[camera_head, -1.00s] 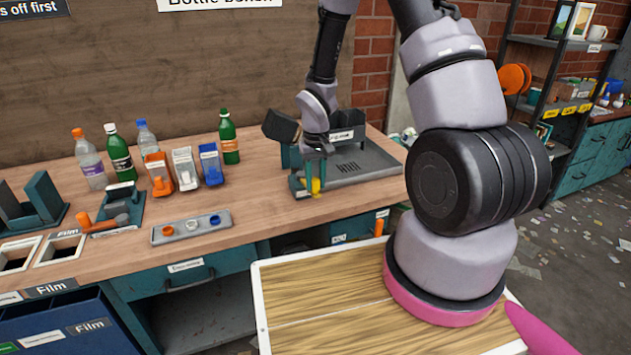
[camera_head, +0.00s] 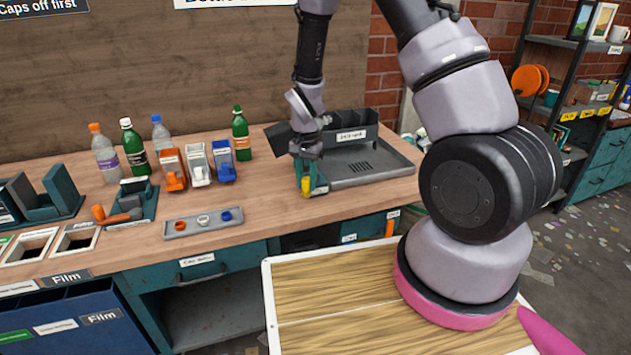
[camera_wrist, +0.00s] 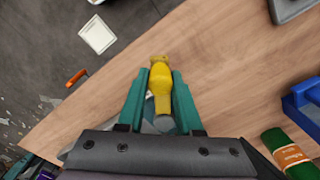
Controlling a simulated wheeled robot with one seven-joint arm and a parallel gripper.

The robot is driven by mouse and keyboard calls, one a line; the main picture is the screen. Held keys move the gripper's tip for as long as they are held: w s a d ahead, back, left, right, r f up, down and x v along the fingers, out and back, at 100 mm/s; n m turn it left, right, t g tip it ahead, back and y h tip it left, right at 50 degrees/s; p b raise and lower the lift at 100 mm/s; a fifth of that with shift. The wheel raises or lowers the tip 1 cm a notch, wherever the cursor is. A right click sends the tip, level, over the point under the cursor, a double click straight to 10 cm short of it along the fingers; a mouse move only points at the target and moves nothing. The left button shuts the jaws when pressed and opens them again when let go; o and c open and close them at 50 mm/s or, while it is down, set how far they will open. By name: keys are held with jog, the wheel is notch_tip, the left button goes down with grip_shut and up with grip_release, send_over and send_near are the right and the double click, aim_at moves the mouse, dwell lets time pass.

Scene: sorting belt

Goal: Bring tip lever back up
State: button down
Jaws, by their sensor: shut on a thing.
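The tip lever's yellow handle (camera_head: 306,187) shows at the front left of the grey drain tray (camera_head: 375,172) on the bench. My gripper (camera_head: 308,182) points down at it, with its teal fingers around the yellow piece. In the wrist view the yellow handle (camera_wrist: 160,88) lies between the two fingers of my gripper (camera_wrist: 160,82), which is shut on it. A grey rounded end shows below the yellow part. The rest of the lever and its pivot are mostly hidden by my gripper.
Bottles (camera_head: 133,148) and small orange, white and blue holders (camera_head: 198,165) stand left of my gripper. A tray of caps (camera_head: 203,222) lies at the bench front. Bare bench top (camera_head: 265,200) lies between that tray and my gripper.

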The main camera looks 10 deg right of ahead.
jog(key=w+a+m, duration=0.5)
jog(key=w+m, duration=0.3)
jog(key=m, duration=0.3)
jog(key=shift+a+m, duration=0.3)
jog(key=shift+a, duration=0.1)
dwell(0.3)
jog(key=c, duration=0.6)
grip_release()
notch_tip(320, 180, up, 11)
jog(key=shift+f, duration=0.1)
